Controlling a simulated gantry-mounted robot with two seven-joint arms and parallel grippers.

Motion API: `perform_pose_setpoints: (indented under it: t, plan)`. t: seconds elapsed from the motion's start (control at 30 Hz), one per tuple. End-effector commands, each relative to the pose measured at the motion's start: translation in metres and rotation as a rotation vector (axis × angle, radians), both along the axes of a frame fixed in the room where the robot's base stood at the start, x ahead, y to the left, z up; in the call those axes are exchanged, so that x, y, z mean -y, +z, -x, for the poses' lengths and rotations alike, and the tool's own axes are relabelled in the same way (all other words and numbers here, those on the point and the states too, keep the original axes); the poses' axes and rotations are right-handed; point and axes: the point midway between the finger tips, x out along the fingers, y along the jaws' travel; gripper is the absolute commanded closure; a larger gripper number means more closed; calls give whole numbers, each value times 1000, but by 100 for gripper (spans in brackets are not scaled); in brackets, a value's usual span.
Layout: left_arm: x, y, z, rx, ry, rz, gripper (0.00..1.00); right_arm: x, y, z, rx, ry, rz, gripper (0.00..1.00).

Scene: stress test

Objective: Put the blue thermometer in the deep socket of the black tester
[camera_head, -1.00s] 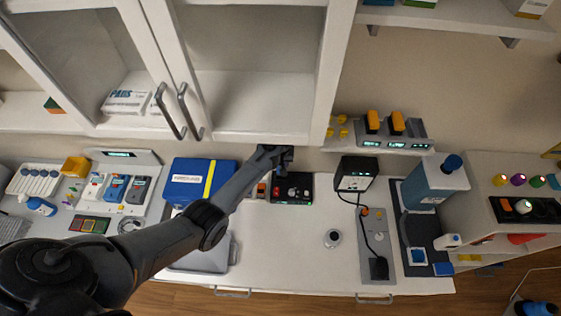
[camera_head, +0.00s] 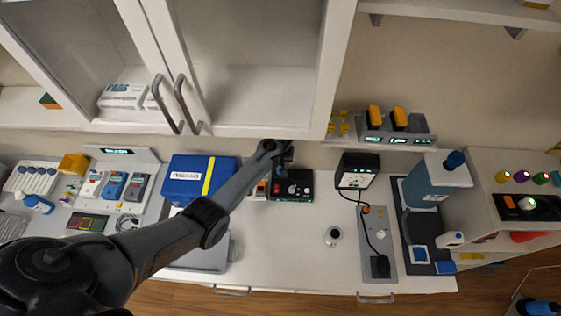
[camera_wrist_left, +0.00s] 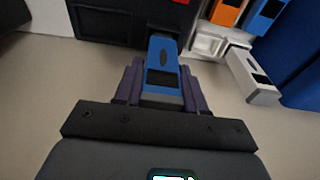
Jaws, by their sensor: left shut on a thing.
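The blue thermometer (camera_wrist_left: 163,52) is between the purple fingers of my left gripper (camera_wrist_left: 160,85) in the left wrist view, with a dark panel on its face. Its far end meets the dark body of the black tester (camera_wrist_left: 102,28); I cannot tell whether it is inside a socket. In the head view the black tester (camera_head: 299,192) lies on the counter, with red and white parts and a green light. My left gripper (camera_head: 284,160) is over its back left part and hides some of it. My right gripper is not in view.
An orange device (camera_wrist_left: 228,10), another blue device (camera_wrist_left: 266,14) and a grey device (camera_wrist_left: 252,78) are close on the right in the left wrist view. A blue case (camera_head: 190,188) stands left of the tester. A black-and-white box (camera_head: 357,175) stands right of it.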

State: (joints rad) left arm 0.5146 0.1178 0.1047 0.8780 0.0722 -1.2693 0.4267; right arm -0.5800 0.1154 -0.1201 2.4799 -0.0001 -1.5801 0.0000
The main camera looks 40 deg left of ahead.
Motion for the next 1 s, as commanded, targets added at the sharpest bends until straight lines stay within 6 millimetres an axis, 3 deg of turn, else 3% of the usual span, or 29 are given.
perform_pose_setpoints:
  t: [0.67, 0.7, 0.9, 1.0]
  plan:
    - [0, -5, 0, 0, 0, 0, 90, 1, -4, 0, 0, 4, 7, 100]
    - [0, -5, 0, 0, 0, 0, 58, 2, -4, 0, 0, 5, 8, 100]
    - [0, -5, 0, 0, 0, 0, 30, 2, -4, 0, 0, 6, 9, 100]
    - [0, -5, 0, 0, 0, 0, 30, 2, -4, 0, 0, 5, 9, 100]
